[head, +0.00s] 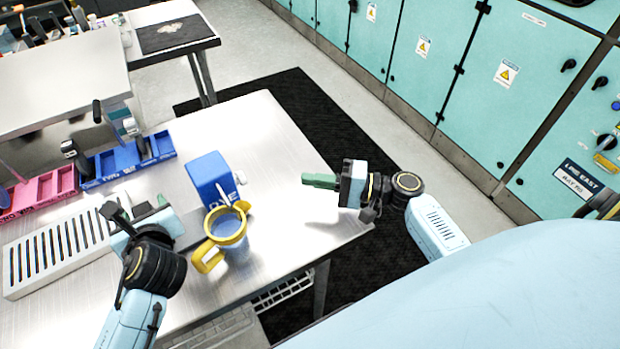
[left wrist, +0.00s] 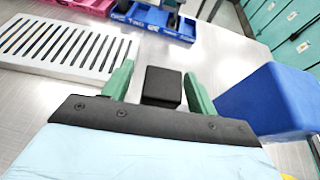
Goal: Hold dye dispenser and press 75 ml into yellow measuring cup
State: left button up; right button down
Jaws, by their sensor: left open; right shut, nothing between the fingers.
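The blue dye dispenser (head: 209,176) stands upright on the metal table, with a white spout or lever on its near side. The yellow measuring cup (head: 228,240) stands close in front of it, below the white part; its handle points left and its inside looks bluish. My left gripper (head: 138,208) is open and empty, left of both. In the left wrist view the dispenser (left wrist: 275,100) is right of my open fingers (left wrist: 160,80); a dark block shows between them, and I cannot tell what it is. My right gripper (head: 308,181) is shut and empty, right of the dispenser.
A white slotted rack (head: 55,245) lies left of my left gripper. Blue (head: 125,160) and pink (head: 40,192) trays stand behind it. The table's right edge passes under my right gripper.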

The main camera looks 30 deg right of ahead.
pick_arm(q)
jog(key=p+v, duration=0.6)
jog(key=v, duration=0.2)
dwell(0.4)
jog(key=shift+s+a, duration=0.1)
